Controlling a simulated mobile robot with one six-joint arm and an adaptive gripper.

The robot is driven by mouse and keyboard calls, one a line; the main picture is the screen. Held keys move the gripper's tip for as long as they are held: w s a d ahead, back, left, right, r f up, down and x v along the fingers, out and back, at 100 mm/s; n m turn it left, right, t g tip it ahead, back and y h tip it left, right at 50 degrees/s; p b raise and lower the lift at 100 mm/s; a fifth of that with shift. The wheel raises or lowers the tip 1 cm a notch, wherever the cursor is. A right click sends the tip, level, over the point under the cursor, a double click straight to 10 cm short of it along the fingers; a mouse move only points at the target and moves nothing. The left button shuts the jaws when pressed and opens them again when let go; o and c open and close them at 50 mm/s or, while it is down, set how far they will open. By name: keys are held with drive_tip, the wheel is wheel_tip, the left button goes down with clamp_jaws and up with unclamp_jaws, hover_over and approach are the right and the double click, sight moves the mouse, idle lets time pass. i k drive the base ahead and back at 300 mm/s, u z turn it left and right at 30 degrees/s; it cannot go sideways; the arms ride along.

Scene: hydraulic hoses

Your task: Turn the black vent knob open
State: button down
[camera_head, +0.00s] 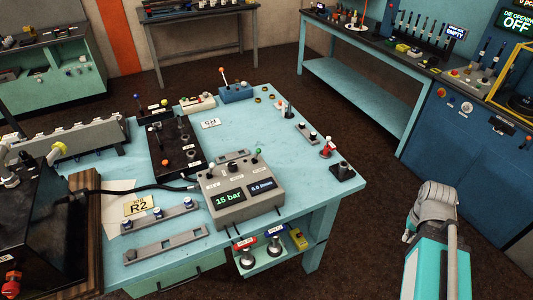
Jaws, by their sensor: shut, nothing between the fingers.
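The grey control box (237,190) stands on the near part of the light-blue bench. My arm (437,215) rises at the lower right, over the floor and apart from the bench. My gripper cannot be made out.
A black valve block (175,148) and a black hose (140,189) lie left of the control box. Grey bars with blue-capped fittings (159,219) are in front. A dark machine (40,220) fills the left. Open floor (365,235) separates my arm from the bench.

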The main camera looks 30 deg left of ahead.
sight(232, 165)
drive_tip(key=u, duration=1.5)
